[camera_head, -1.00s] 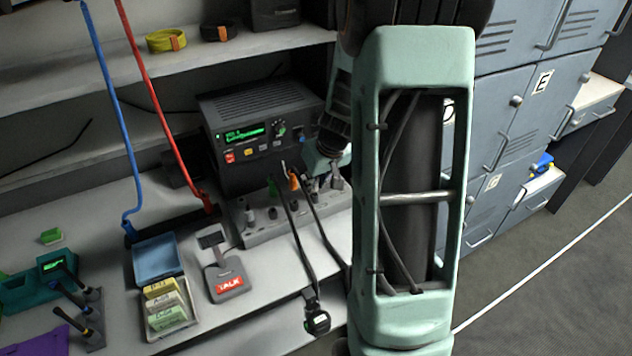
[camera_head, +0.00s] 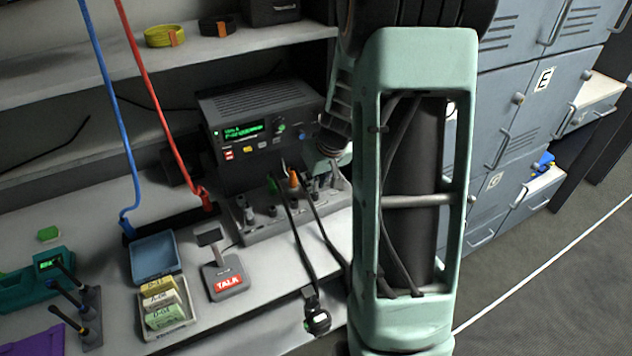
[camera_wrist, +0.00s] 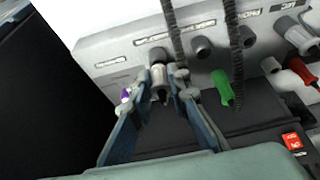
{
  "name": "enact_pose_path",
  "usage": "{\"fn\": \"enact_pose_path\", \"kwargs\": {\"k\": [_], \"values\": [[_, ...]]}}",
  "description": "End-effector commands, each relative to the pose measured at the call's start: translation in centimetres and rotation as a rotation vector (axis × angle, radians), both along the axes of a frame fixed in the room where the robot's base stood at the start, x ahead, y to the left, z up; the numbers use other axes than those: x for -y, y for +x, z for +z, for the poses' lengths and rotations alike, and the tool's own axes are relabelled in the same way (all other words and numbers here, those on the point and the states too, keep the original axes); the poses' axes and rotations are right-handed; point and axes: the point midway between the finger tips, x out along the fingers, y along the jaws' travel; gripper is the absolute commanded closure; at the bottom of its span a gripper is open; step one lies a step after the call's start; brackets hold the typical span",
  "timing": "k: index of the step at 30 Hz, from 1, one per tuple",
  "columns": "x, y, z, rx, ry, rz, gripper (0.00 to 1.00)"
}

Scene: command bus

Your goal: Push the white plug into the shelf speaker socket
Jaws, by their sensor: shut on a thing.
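The white plug (camera_wrist: 158,76), pale grey-white with a dark end, sits between my fingertips in the wrist view. My gripper (camera_wrist: 162,82) is shut on it, one finger on each side. The plug is at a dark round socket (camera_wrist: 157,55) in the grey socket panel (camera_wrist: 118,48); how deep it sits I cannot tell. Labels above the sockets appear upside down and too small to read surely. In the head view the panel (camera_head: 262,231) lies below the radio, and my arm hides its right part and most of my gripper.
A green plug (camera_wrist: 223,86) hangs to the right, with a red plug (camera_wrist: 300,70) beyond. Dark cords cross the panel nearby. The radio (camera_head: 262,120) stands behind the panel. A TALK desk unit (camera_head: 226,276) and a blue tray (camera_head: 155,258) stand left of it.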

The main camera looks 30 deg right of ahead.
Motion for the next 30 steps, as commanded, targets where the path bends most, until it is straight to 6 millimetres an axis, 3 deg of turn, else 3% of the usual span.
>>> {"fn": "enact_pose_path", "kwargs": {"k": [30], "values": [[0.0, 0.04, -0.93, 0.001, 0.0, -0.001, 0.99]]}}
